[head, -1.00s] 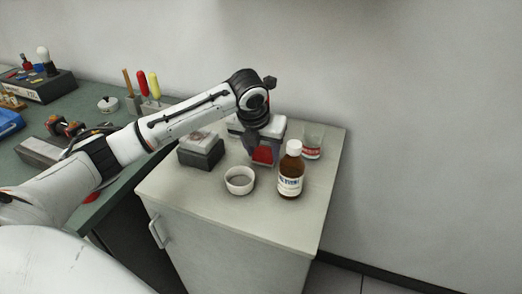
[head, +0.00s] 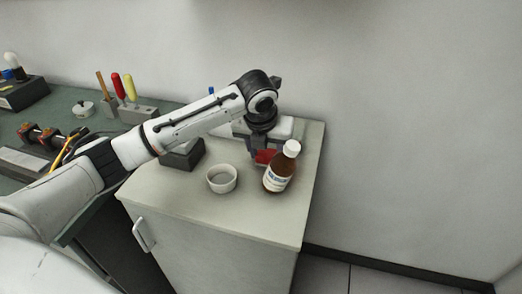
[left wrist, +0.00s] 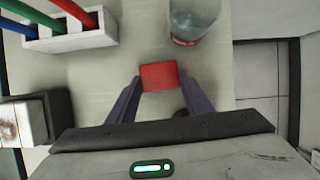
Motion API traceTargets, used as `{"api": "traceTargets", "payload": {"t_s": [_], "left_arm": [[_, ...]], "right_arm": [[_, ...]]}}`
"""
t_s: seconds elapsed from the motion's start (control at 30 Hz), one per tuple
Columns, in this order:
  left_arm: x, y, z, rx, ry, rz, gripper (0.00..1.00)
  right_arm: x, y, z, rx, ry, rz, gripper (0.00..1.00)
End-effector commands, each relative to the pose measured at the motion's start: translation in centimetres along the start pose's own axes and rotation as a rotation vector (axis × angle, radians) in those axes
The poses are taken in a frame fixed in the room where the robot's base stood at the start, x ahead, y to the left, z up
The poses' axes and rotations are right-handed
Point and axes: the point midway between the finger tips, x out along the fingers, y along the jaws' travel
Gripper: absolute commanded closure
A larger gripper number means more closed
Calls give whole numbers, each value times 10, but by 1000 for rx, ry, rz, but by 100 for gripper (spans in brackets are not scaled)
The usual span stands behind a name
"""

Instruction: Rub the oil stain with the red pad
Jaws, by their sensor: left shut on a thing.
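My left gripper (head: 263,150) is shut on the red pad (left wrist: 159,76), which sits between its fingertips in the left wrist view. The pad (head: 266,156) also shows in the head view, low over the cabinet top, behind the brown bottle. I cannot tell whether it touches the top. A brownish mark, perhaps the oil stain (left wrist: 8,127), shows on the pale top of a dark block at the left of the wrist view. In the head view my arm partly covers this block (head: 186,158). My right gripper is not in view.
The brown bottle (head: 279,172) leans right, close to the gripper. A white cup (head: 222,179) stands left of it. A white pen holder (left wrist: 75,39) and a glass jar (left wrist: 193,22) stand beyond the pad. The cabinet top (head: 245,220) is bare toward its front.

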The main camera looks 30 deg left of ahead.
Motion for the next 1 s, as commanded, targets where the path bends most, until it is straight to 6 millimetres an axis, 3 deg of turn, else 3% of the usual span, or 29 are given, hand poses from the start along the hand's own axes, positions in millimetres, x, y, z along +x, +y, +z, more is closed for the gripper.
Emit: {"api": "traceTargets", "payload": {"t_s": [0.77, 1.0], "left_arm": [[2, 44, 1, 0, 3, 3, 72], [3, 65, 2, -1, 2, 5, 72]], "right_arm": [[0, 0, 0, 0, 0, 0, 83], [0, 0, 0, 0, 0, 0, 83]]}}
